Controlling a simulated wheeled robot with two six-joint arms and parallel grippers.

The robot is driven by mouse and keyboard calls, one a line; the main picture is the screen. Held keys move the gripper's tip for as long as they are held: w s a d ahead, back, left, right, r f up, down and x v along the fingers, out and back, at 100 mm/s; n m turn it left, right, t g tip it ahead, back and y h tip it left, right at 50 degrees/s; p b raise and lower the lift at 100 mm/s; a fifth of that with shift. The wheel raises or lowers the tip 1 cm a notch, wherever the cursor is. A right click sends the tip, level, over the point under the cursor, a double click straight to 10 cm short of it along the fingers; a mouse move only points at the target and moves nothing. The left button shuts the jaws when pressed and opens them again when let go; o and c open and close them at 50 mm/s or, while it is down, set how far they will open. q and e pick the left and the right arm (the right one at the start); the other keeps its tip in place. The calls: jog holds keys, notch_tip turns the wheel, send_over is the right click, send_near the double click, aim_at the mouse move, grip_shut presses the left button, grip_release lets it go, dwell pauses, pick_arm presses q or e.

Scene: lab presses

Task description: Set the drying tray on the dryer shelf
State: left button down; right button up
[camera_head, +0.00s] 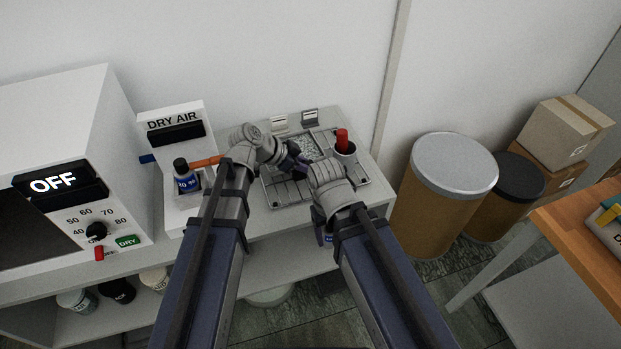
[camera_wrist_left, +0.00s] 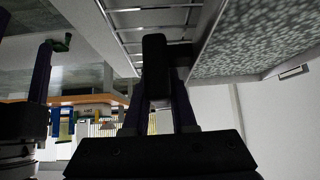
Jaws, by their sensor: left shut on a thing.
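The drying tray (camera_head: 357,181) is a silver metal frame with slots and a grey speckled middle, at the back of the white counter. It also shows in the left wrist view, as a slotted frame and speckled surface (camera_wrist_left: 250,45). I cannot tell whether the tray touches the counter. My right gripper (camera_head: 325,172) is over the tray's right side, its fingers hidden by its wrist.
A DRY AIR unit (camera_head: 174,120), a blue-labelled bottle (camera_head: 186,180) and an orange handle (camera_head: 205,161) are left of the tray. Fibre drums (camera_head: 440,210) and a wooden table (camera_head: 580,225) stand further right.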

pick_arm(q)
jog(key=shift+f+b, duration=0.95)
jog(key=shift+f, duration=0.5)
pick_arm(e)
jog(key=shift+f, duration=1.45)
pick_arm(q)
jog(key=shift+f, duration=0.25)
jog(key=c, duration=0.7)
grip_release()
jog(key=shift+r, duration=0.1)
pick_arm(e)
jog(key=shift+f, duration=0.15)
pick_arm(q)
jog(key=p+v, duration=0.4)
jog(key=v, duration=0.2)
jog(key=shift+s+r+p, duration=0.15)
jog(key=shift+r+p, duration=0.2)
jog(key=shift+r, duration=0.05)
jog(key=shift+s+a+r+p, duration=0.15)
jog(key=shift+a+r+p, duration=0.2)
jog(key=shift+a, duration=0.15)
jog(key=shift+o, duration=0.2)
pick_arm(e)
notch_tip(320, 180, up, 6)
jog(key=shift+f, duration=0.2)
